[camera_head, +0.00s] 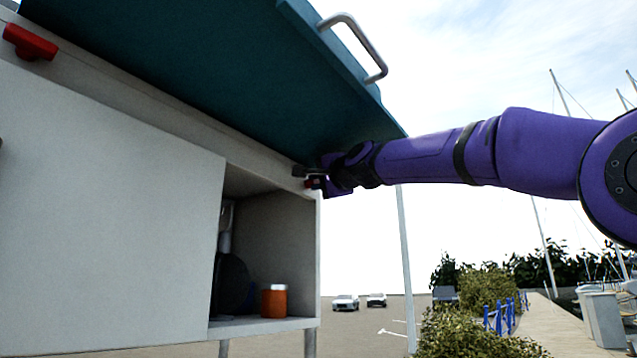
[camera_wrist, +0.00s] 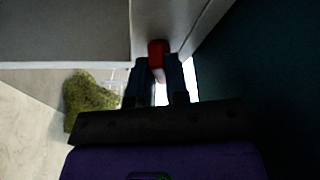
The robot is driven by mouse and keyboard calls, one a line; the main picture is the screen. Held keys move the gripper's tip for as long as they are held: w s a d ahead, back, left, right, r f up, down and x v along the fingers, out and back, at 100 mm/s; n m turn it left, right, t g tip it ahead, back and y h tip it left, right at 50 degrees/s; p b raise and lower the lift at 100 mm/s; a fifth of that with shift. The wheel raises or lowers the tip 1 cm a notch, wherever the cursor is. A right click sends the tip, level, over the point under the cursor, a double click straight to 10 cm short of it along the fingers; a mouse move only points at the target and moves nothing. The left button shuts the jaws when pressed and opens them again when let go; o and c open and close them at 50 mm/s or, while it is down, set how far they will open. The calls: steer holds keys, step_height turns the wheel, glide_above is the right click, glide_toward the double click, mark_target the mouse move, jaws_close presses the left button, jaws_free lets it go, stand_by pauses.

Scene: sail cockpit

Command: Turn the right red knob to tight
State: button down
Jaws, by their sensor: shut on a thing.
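The right red knob (camera_wrist: 157,52) sits at the upper right corner of the white cabinet, under the raised teal lid. My gripper (camera_wrist: 158,72) is shut on this knob, with one dark finger on each side of it in the wrist view. In the head view my gripper (camera_head: 314,180) reaches in from the right at the cabinet's corner. It hides most of the right knob there, and only a small bit of red shows. Another red knob (camera_head: 29,42) is at the upper left of the cabinet, far from my gripper.
The teal lid (camera_head: 230,70) slopes just above my gripper and carries a metal handle (camera_head: 356,48). The white cabinet (camera_head: 100,200) has an open compartment holding an orange container (camera_head: 274,301) and a dark round object (camera_head: 230,283). Open air lies right of the cabinet.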

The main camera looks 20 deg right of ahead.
steer(key=shift+m+g+h, duration=0.3)
steer(key=shift+m+g, duration=0.3)
steer(key=shift+m, duration=0.8)
steer(key=c, duration=1.1)
jaws_free()
steer(key=v, duration=1)
steer(key=shift+s+d, duration=0.1)
steer(key=shift+s, duration=0.3)
